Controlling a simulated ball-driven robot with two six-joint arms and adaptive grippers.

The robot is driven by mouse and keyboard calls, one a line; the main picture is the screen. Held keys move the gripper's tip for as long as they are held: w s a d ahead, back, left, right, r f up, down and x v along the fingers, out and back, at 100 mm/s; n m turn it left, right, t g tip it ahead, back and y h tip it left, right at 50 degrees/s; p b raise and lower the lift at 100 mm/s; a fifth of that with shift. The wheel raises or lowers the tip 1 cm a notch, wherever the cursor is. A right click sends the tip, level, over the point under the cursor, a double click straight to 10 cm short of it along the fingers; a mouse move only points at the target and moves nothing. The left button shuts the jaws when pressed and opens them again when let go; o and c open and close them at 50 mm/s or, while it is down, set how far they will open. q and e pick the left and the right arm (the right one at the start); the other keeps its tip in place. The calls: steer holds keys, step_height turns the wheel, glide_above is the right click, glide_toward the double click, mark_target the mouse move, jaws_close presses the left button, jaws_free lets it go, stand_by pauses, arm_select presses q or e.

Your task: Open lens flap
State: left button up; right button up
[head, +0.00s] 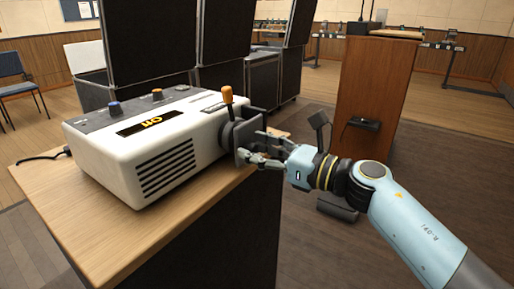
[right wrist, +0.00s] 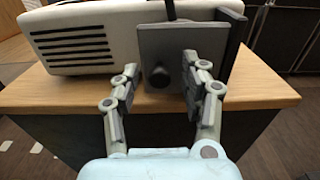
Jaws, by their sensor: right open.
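A white projector (head: 150,145) with a lit orange display sits on a wooden-topped stand. The grey square lens flap (head: 241,138) is at its right end and covers the lens front; it also shows in the right wrist view (right wrist: 163,42). A dark round knob (right wrist: 158,77) stands out from the lower part of the flap. My right gripper (head: 258,147) is open in front of the flap. In the right wrist view its fingers (right wrist: 160,70) lie on either side of the knob, and contact cannot be told. My left gripper is not in view.
An orange-topped lever (head: 227,95) rises beside the flap. The wooden stand top (head: 140,240) ends just beneath my right gripper. A wooden lectern (head: 375,95) stands behind my right arm, and dark cases (head: 150,45) stand behind the projector.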

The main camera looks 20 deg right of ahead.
jaws_close()
stand_by(0.4)
